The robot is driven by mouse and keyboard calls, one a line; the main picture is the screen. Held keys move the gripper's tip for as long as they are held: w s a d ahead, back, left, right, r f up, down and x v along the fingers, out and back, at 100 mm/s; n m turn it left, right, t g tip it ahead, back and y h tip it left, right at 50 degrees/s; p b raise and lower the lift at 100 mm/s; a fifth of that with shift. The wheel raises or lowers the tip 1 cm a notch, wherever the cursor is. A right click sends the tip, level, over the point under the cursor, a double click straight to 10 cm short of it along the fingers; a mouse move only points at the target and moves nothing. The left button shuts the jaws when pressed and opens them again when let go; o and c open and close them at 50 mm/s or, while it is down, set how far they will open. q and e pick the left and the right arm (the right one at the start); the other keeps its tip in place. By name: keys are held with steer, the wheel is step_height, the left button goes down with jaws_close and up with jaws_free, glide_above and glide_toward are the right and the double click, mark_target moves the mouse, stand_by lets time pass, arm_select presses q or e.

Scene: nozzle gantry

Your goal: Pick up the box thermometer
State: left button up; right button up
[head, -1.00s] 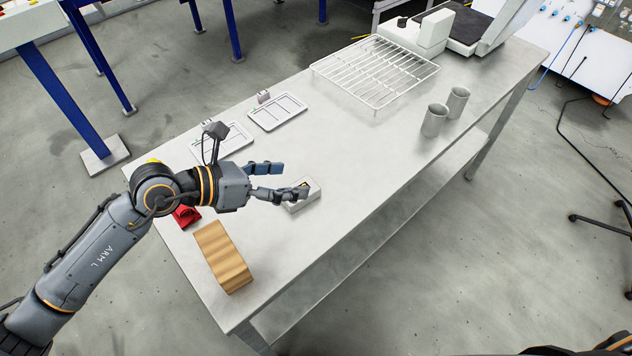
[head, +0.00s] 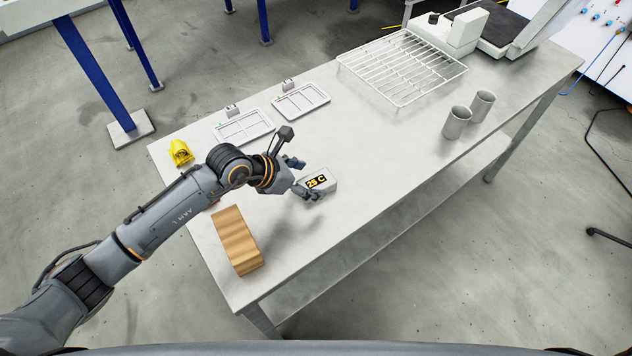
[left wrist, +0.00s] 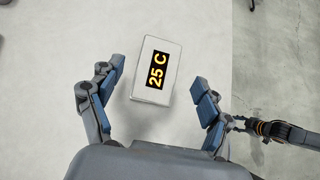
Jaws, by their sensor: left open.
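The box thermometer (head: 321,181) is a small pale box with a black display reading "25 C" in yellow. It lies on the metal table near its front edge. In the left wrist view the box thermometer (left wrist: 156,72) sits ahead of and between my finger tips, with clear gaps on both sides. My left gripper (head: 304,177) is open and empty, just left of the box in the head view; it also shows in the left wrist view (left wrist: 158,88).
A wooden block (head: 237,241) stands left of my gripper, and a yellow object (head: 180,153) lies at the table's left end. Two trays (head: 243,126) (head: 301,100), a wire rack (head: 402,67) and two metal cups (head: 457,122) (head: 482,105) stand farther off. The table's middle is clear.

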mark_target(317, 181)
arm_select(q)
steer(key=x, duration=0.2)
steer(key=p+x, duration=0.1)
steer(key=x, duration=0.1)
steer(key=shift+a+f, duration=0.15)
steer(key=shift+f, duration=0.1)
steer(key=shift+r, duration=0.1)
steer(key=c, duration=1.5)
steer(key=shift+r, duration=0.1)
